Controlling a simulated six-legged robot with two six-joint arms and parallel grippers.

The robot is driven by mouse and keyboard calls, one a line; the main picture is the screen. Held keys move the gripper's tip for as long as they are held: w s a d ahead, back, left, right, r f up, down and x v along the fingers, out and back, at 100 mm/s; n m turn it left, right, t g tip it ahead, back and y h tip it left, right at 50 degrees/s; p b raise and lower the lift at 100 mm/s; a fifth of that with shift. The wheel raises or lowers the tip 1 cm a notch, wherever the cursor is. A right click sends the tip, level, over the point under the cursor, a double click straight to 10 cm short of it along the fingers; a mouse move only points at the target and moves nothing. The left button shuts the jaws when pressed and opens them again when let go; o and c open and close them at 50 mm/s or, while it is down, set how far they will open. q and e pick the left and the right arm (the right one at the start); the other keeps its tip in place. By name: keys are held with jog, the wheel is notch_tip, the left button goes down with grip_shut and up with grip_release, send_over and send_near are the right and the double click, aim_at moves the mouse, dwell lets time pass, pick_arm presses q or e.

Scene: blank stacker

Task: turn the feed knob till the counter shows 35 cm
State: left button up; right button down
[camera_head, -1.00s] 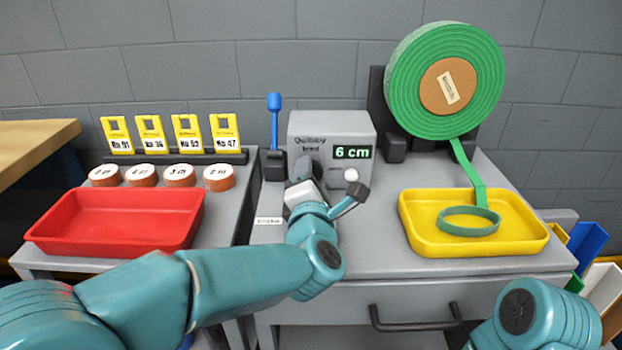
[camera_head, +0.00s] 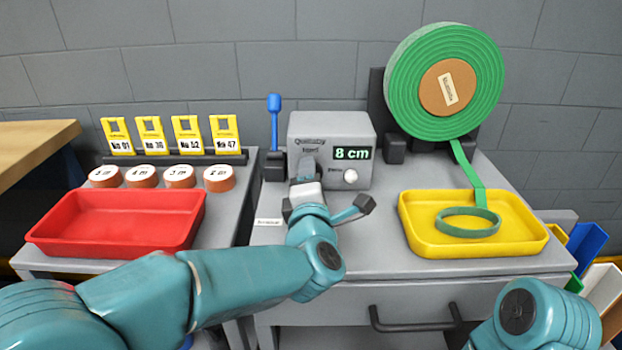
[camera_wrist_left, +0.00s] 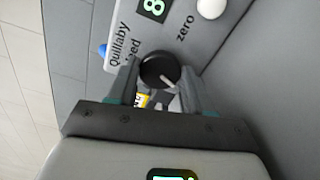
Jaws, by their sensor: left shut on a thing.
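The grey feed box (camera_head: 362,124) stands on the grey bench, and its green counter (camera_head: 353,153) reads 8 cm. My left gripper (camera_head: 306,172) is at the front of the box, below its lettering. In the head view the gripper hides most of the knob. A white zero button (camera_head: 350,176) is right of the knob. My right gripper is out of view; only part of that arm shows.
A green band roll (camera_head: 410,85) feeds a strip into the yellow tray (camera_head: 415,235). A blue-handled lever (camera_head: 274,120) stands left of the box.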

pick_arm(q)
jog(key=o, duration=1)
jog(key=shift+o, duration=0.2)
jog(key=shift+s, duration=0.15)
jog(key=s+p, duration=0.1)
jog(key=s, duration=1.5)
